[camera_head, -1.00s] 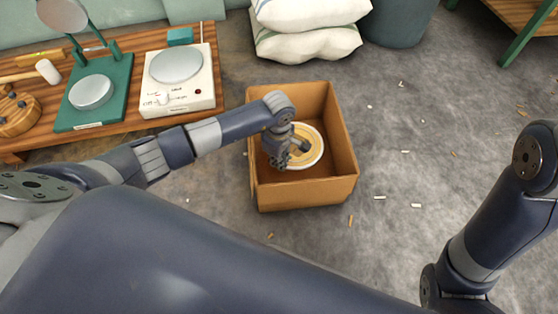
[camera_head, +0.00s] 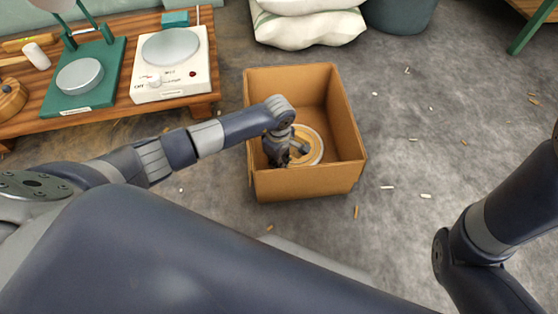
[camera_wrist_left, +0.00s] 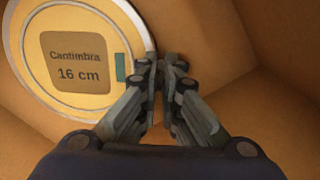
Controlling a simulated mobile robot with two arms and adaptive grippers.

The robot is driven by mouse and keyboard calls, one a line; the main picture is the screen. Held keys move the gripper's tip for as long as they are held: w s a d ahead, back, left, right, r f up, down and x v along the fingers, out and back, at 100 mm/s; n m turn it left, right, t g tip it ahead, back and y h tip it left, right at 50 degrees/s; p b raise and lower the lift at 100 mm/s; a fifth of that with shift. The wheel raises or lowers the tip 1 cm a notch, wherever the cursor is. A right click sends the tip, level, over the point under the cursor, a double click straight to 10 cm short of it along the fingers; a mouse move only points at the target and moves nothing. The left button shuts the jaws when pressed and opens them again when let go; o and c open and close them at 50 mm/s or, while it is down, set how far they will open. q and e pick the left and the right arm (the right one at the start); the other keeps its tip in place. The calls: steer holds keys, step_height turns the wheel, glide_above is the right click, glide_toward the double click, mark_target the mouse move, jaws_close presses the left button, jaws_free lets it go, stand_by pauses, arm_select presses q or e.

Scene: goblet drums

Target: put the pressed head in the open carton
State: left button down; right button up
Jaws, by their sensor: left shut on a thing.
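The pressed head (camera_head: 313,146) is a round, pale disc with a light rim. It is inside the open carton (camera_head: 310,184), a brown box on the floor. In the left wrist view the head (camera_wrist_left: 105,50) fills the upper left, with a label reading "Cantimbra 16 cm" and a small green tab. My left gripper (camera_head: 283,160) reaches down into the carton. In the wrist view its fingers (camera_wrist_left: 160,65) are shut on the head's edge. I cannot tell whether the head touches the carton's floor. My right gripper is out of view; only its arm shows.
A low wooden bench (camera_head: 120,116) stands at left with a hotplate-like device (camera_head: 172,85) and a green press-like stand (camera_head: 85,93). White sacks (camera_head: 310,25) and a grey bin (camera_head: 398,15) stand behind the carton. Small scraps litter the otherwise clear floor at right.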

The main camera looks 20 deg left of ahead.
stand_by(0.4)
arm_select(q)
steer(key=shift+f, duration=0.25)
stand_by(0.3)
steer(key=c, duration=1.7)
jaws_free()
steer(key=shift+r, duration=0.15)
step_height(320, 180, up, 12)
